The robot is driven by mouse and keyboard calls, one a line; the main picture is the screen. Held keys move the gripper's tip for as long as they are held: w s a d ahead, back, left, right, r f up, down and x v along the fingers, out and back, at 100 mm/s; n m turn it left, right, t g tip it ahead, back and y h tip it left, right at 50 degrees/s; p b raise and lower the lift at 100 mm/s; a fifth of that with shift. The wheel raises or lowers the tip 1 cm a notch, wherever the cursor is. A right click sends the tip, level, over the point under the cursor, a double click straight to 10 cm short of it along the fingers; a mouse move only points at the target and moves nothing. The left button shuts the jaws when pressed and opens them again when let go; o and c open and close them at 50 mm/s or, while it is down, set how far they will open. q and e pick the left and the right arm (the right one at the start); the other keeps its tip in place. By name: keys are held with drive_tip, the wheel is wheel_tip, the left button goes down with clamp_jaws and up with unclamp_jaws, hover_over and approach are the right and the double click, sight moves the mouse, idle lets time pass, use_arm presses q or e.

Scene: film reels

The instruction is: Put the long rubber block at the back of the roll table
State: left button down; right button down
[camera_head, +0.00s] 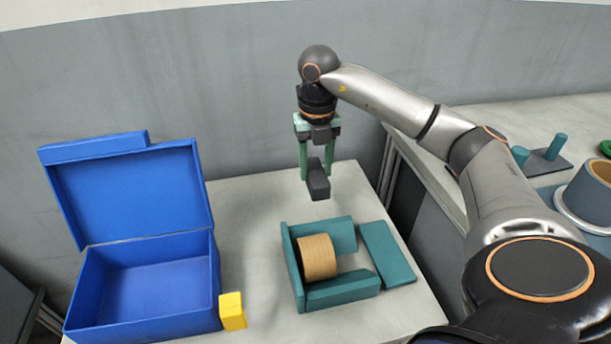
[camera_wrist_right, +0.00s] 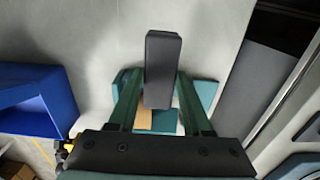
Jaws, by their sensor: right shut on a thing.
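The long rubber block (camera_head: 319,186) is dark grey. My right gripper (camera_head: 317,172) is shut on it and holds it in the air over the back part of the pale table (camera_head: 255,205). In the right wrist view the block (camera_wrist_right: 162,60) sits between the two green fingers, its long side running away from the gripper. The block is apart from the teal holder (camera_head: 340,290), which lies lower and nearer on the same table. My left gripper is not in view.
A wooden roll (camera_head: 318,256) lies in the holder, with a flat teal piece (camera_head: 386,254) at its right. An open blue box (camera_head: 150,318) and a yellow block (camera_head: 232,311) stand at left. A grey wall (camera_head: 230,90) rises behind. The table's back strip looks clear.

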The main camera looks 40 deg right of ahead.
drive_tip(key=w+d+f, duration=0.1)
drive_tip(key=w+f, duration=0.1)
drive_tip(key=w+d+f, duration=0.1)
drive_tip(key=w+f, duration=0.1)
drive_tip(key=w+f+b, duration=0.1)
drive_tip(key=w+f, duration=0.1)
drive_tip(key=shift+d+f, duration=0.2)
drive_tip(key=shift+d, duration=0.2)
drive_tip(key=shift+w+f, duration=0.15)
drive_tip(key=shift+f, duration=0.05)
wheel_tip(320, 180, down, 3)
drive_tip(key=shift+d+r+b, duration=0.1)
drive_tip(key=shift+r+b, duration=0.05)
drive_tip(key=shift+b, duration=0.25)
drive_tip(key=shift+f, duration=0.2)
drive_tip(key=shift+f, duration=0.15)
drive_tip(key=shift+c, duration=1.7)
unclamp_jaws()
